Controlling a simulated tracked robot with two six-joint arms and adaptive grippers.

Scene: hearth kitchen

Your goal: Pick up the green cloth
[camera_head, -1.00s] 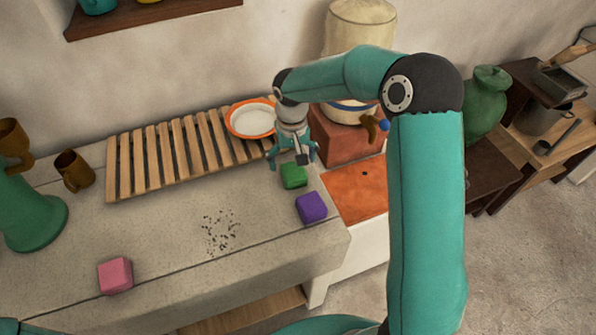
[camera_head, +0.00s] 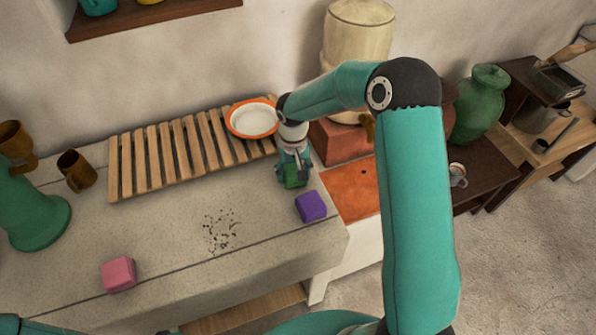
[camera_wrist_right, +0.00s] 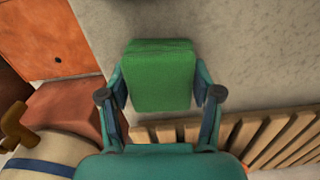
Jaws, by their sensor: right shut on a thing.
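The green cloth (camera_head: 292,178) looks like a small block and is at the right part of the stone counter, in front of the wooden rack. My right gripper (camera_head: 291,182) points down over it and is shut on it. In the right wrist view the cloth (camera_wrist_right: 160,70) sits between the two fingers of my right gripper (camera_wrist_right: 160,95), one on each side. I cannot tell whether the cloth still touches the counter. My left gripper is not in view.
A purple block (camera_head: 310,206) is close by, front right of the cloth. A pink block (camera_head: 118,274) lies at the front left. The slatted rack (camera_head: 160,158) and an orange-rimmed bowl (camera_head: 252,119) are behind. Dark specks (camera_head: 220,232) dot the counter (camera_head: 60,225).

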